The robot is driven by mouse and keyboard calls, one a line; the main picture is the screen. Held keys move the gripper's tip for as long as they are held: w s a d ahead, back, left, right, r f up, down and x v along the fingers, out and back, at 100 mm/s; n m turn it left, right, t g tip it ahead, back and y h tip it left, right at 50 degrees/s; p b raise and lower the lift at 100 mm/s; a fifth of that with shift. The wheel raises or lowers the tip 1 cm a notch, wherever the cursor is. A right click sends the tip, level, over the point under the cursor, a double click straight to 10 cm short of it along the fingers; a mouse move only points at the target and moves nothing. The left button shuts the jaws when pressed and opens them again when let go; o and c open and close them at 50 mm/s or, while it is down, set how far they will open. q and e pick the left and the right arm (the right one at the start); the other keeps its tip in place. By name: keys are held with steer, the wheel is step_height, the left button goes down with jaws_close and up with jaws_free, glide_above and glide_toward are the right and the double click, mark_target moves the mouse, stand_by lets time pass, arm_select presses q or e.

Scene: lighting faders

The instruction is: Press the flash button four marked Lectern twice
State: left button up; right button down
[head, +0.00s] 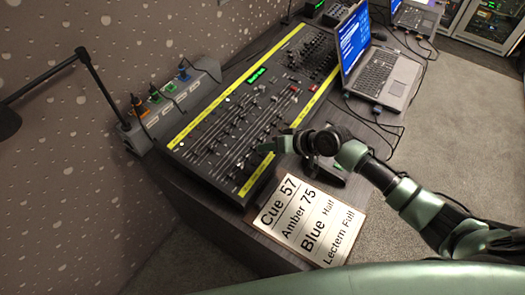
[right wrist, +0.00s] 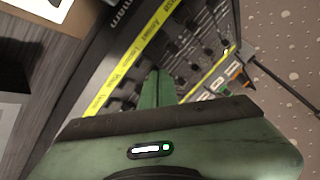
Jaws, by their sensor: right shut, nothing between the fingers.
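The lighting console (head: 215,165) is a dark desk with rows of faders and yellow label strips. Its front yellow label strip (head: 257,175) also shows in the right wrist view (right wrist: 130,60), with small words too blurred to read surely; I cannot pick out Lectern. Dark buttons (right wrist: 122,88) sit along that strip. My right gripper (head: 262,148) is shut and empty, low over the front of the console. In the right wrist view its green fingers (right wrist: 157,78) point at the button row and hide part of it. I cannot tell whether the tips touch a button. My left gripper is not in view.
A cue card (head: 305,218) reading Cue 57, Amber 75, Blue Half, Lectern Full lies in front of the console. An open laptop (head: 375,70) stands to the right. A box with coloured plugs (head: 175,100) and a black lamp (head: 75,60) are at the left.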

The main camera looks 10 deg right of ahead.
steer(key=r+p, duration=0.4)
steer(key=r, duration=0.1)
steer(key=shift+s+d+p, duration=0.15)
steer(key=shift+d+p, duration=0.05)
steer(key=shift+p, duration=0.15)
stand_by(0.4)
stand_by(0.5)
